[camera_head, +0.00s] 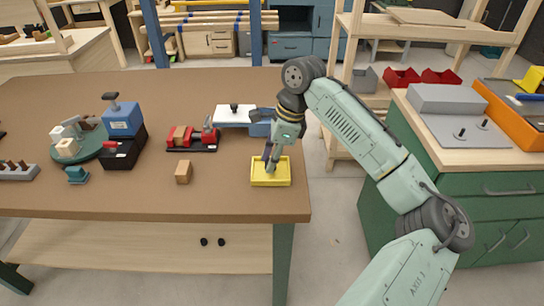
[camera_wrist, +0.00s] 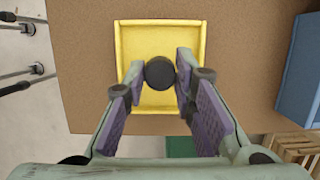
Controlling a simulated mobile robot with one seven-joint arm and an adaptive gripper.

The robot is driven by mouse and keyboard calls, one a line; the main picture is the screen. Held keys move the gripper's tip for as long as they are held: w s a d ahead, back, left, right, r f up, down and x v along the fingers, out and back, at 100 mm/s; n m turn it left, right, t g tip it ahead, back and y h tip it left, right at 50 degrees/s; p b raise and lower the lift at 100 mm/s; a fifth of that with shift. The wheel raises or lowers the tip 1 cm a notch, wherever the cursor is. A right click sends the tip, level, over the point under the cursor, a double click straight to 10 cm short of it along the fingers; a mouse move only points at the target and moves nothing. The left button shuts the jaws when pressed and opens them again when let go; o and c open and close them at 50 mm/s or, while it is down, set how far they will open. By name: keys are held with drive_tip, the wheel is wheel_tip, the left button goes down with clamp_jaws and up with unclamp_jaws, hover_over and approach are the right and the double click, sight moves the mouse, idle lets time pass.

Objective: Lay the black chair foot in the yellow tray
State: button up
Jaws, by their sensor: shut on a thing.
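The yellow tray (camera_head: 257,173) sits near the front right corner of the brown tabletop. It also shows in the wrist view (camera_wrist: 160,25), straight below my gripper. My gripper (camera_head: 271,165) points down over the tray. In the wrist view its two fingers (camera_wrist: 159,76) are shut on the round black chair foot (camera_wrist: 160,73), which appears over the middle of the tray. I cannot tell whether the foot touches the tray floor. In the head view the foot is too small and hidden by the fingers to make out.
A wooden block (camera_head: 183,173) stands left of the tray. A red vise (camera_head: 206,133) on a black base and a white-topped blue box (camera_head: 236,116) lie behind. The table's right edge is close to the tray.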

drive_tip(key=shift+f, duration=0.5)
idle(0.4)
drive_tip(key=o, duration=0.9)
drive_tip(key=o, duration=0.4)
drive_tip(key=shift+o, duration=0.2)
drive_tip(key=shift+r, duration=0.15)
wheel_tip(320, 180, up, 3)
drive_tip(key=p, duration=0.3)
drive_tip(key=shift+r+p, duration=0.15)
drive_tip(key=shift+p, duration=0.2)
drive_tip(key=shift+r, duration=1.2)
drive_tip(key=shift+a, duration=0.1)
